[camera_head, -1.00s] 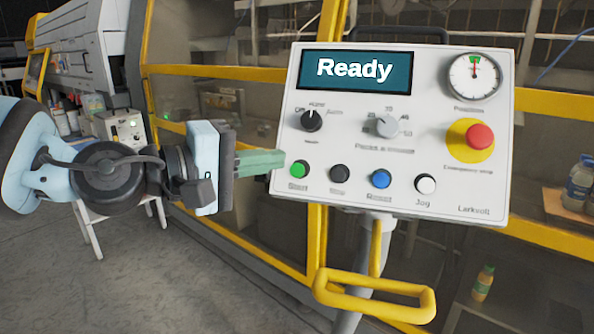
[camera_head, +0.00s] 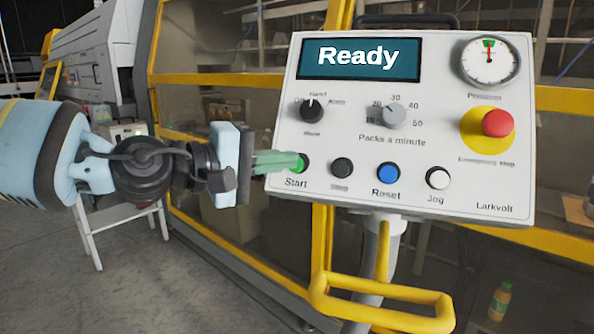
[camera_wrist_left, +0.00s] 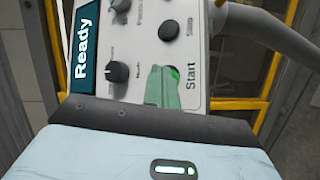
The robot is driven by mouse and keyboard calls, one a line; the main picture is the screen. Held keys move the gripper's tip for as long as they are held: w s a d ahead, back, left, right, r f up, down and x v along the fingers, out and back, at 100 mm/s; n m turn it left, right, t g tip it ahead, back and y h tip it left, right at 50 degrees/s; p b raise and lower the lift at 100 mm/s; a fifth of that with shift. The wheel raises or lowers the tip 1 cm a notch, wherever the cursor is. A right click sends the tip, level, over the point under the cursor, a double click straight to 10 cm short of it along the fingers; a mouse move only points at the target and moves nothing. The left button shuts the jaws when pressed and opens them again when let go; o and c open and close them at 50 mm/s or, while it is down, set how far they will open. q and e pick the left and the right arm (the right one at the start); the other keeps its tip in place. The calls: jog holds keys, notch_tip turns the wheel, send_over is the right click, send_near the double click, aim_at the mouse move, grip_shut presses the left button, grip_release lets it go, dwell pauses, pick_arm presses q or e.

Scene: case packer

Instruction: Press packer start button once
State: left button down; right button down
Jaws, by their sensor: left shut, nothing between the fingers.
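The white control panel (camera_head: 440,120) fills the right half of the head view, and its screen (camera_head: 358,58) reads "Ready". The green start button (camera_head: 304,164) is at the panel's lower left, above the label "Start". My left gripper (camera_head: 296,162) is shut and empty, with its green fingertips at the button and covering part of it. In the left wrist view the fingertips (camera_wrist_left: 164,72) overlap the green button (camera_wrist_left: 175,73), of which only an edge shows. I cannot tell whether they touch it or whether it is pressed in. My right gripper is not in view.
Right of the start button are a black button (camera_head: 341,168), the blue Reset button (camera_head: 388,173) and the white Jog button (camera_head: 438,178). A red emergency stop (camera_head: 498,123) is at the right. A yellow rail (camera_head: 380,312) is below the panel. Yellow-framed guarding stands behind.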

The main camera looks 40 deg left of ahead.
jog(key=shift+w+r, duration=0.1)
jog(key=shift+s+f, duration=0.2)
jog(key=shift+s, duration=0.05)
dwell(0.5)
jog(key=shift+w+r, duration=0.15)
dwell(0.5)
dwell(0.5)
pick_arm(q)
jog(key=shift+w+a+f+b, duration=0.1)
jog(key=shift+w+f+b, duration=0.1)
jog(key=shift+w+b, duration=0.25)
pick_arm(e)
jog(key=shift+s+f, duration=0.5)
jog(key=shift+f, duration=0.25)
